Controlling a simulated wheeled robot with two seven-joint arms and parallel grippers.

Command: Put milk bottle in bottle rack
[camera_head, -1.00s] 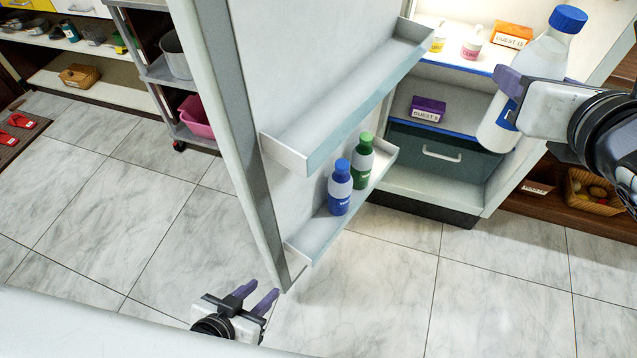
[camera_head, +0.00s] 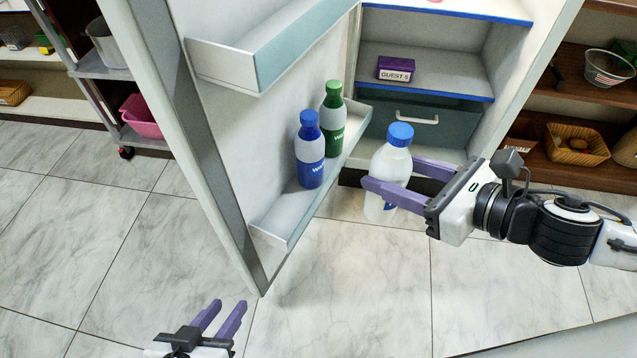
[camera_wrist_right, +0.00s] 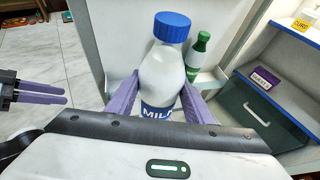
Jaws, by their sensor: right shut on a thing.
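The white milk bottle (camera_head: 391,165) with a blue cap is upright in my right gripper (camera_head: 400,181), which is shut on it. In the right wrist view the bottle (camera_wrist_right: 160,70) shows its MILK label between the purple fingers (camera_wrist_right: 161,98). The bottle rack (camera_head: 285,225) is the lower shelf on the inside of the open fridge door. It holds a blue bottle (camera_head: 310,150) and a green bottle (camera_head: 333,120). The milk bottle is to the right of the rack, apart from it. My left gripper (camera_head: 220,317) is open and empty, low at the left.
An empty upper door shelf (camera_head: 270,50) is above the rack. The fridge interior behind has a purple GUEST box (camera_head: 396,68) and a drawer (camera_head: 425,115). A wicker basket (camera_head: 575,145) is on shelving at the right. The floor (camera_head: 350,290) in front is clear.

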